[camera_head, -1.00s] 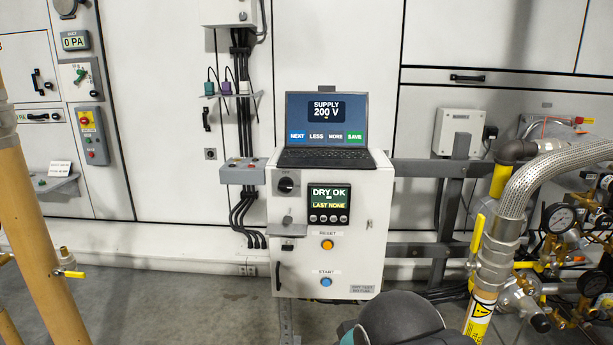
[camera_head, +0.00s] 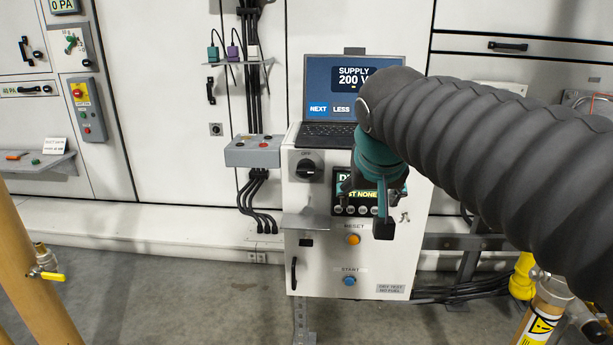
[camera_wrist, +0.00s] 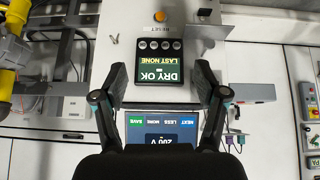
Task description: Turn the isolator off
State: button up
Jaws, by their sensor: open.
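The isolator looks to be the black rotary knob (camera_head: 309,169) on the upper left of the white cabinet front (camera_head: 385,265). A small label sits above it; its wording and the knob's exact setting are too small to read surely. My gripper (camera_head: 365,207) is open and empty in front of the cabinet's display, to the right of the knob and a little lower. In the wrist view my open gripper (camera_wrist: 160,76) frames the upside-down display (camera_wrist: 159,65), which reads DRY OK, LAST NONE. I cannot make out the knob there; the right-hand finger may hide it.
A laptop (camera_head: 325,105) reading SUPPLY 200 V stands on the cabinet. An orange RESET button (camera_head: 353,239) and blue START button (camera_head: 349,281) sit below the display. A small grey ledge (camera_head: 305,222) juts out below the knob. A grey switch box (camera_head: 254,151) is left.

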jog(key=t+b, duration=0.2)
send_near(305, 169)
jog(key=b+x, duration=0.1)
jog(key=x, duration=0.8)
jog(key=shift+w, duration=0.1)
jog(key=shift+c, duration=0.2)
jog(key=c, duration=1.1)
